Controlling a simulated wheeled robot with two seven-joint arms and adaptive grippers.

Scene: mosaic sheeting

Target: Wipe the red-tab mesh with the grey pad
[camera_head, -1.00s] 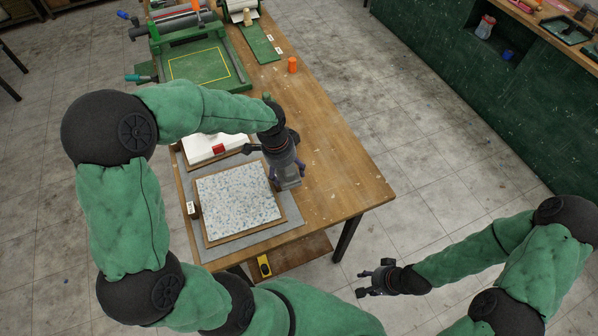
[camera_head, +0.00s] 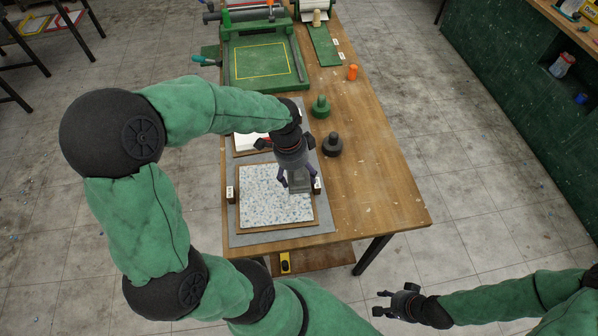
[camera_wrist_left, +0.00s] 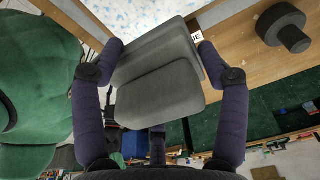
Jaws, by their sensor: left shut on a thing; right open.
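My left gripper (camera_head: 297,177) is shut on the grey pad (camera_head: 300,186), a dark grey block, over the right part of a blue-white speckled sheet (camera_head: 265,203) in a wooden frame. The pad (camera_wrist_left: 160,92) fills the middle of the left wrist view between the fingers; I cannot tell whether it touches the sheet. My right gripper (camera_head: 391,303) is open and empty, off the table at the lower right.
A green knobbed object (camera_head: 320,108), a black one (camera_head: 332,145) and an orange cylinder (camera_head: 352,72) stand behind. The table's right side is clear.

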